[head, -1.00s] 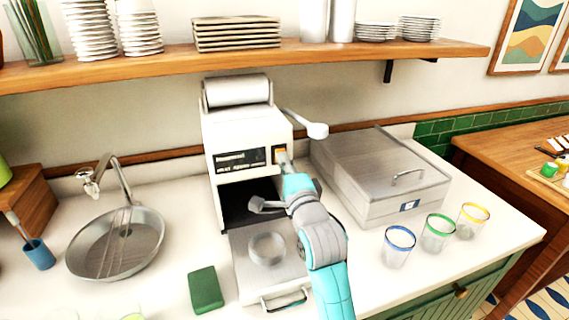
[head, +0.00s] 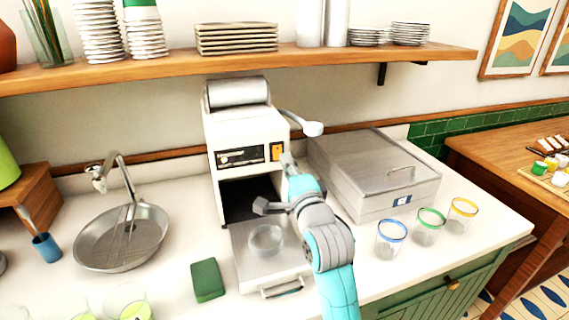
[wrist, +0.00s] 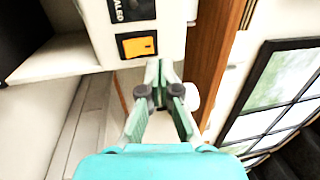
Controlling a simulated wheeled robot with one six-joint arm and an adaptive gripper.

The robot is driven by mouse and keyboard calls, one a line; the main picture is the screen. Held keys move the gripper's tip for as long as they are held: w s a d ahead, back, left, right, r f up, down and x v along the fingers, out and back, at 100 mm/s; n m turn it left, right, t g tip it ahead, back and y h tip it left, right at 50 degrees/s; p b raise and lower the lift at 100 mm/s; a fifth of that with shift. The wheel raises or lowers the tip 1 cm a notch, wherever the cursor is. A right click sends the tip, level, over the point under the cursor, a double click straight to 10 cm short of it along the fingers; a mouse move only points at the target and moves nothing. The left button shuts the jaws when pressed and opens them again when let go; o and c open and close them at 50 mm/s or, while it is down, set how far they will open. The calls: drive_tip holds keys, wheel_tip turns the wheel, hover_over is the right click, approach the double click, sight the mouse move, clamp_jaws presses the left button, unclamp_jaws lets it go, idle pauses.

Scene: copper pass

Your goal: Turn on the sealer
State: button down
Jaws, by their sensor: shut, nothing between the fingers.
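The sealer (head: 240,128) is a white machine with a film roll on top and a dark front panel. Its orange switch (head: 277,152) is at the right of that panel. The switch (wrist: 137,45) shows orange with a dark mark in the wrist view; I cannot tell its on or off position. My gripper (head: 287,160) is shut and empty, just below and right of the switch. In the wrist view its fingertips (wrist: 161,66) meet below the switch, apparently clear of it. A drawer tray (head: 245,262) holding a clear round bowl (head: 267,240) sticks out below the dark opening.
A white-ended lever (head: 313,128) sticks out right of the sealer. A steel lidded box (head: 375,165) and several coloured-rim glasses (head: 391,238) stand right of my arm.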

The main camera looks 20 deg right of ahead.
drive_tip(key=s+r, duration=0.1)
drive_tip(key=s, duration=0.7)
drive_tip(key=shift+s+r, duration=0.25)
drive_tip(key=shift+s, duration=0.05)
drive_tip(key=s+f+n+g, duration=0.1)
drive_tip(key=s+f+n, duration=0.3)
drive_tip(key=s+f, duration=0.6)
drive_tip(key=s+f+n+g, duration=0.1)
drive_tip(key=s+f+n, duration=0.45)
drive_tip(key=f, duration=0.75)
drive_tip(key=s+f+n+g, duration=0.1)
drive_tip(key=s+f+n, duration=0.1)
drive_tip(key=s, duration=0.7)
drive_tip(key=s+f+n+g, duration=0.1)
drive_tip(key=s+f+n, duration=0.1)
drive_tip(key=s, duration=0.8)
drive_tip(key=s+f+n+g, duration=0.1)
drive_tip(key=s+n, duration=0.3)
drive_tip(key=s, duration=0.6)
drive_tip(key=shift+a+f, duration=0.45)
drive_tip(key=shift+f, duration=0.45)
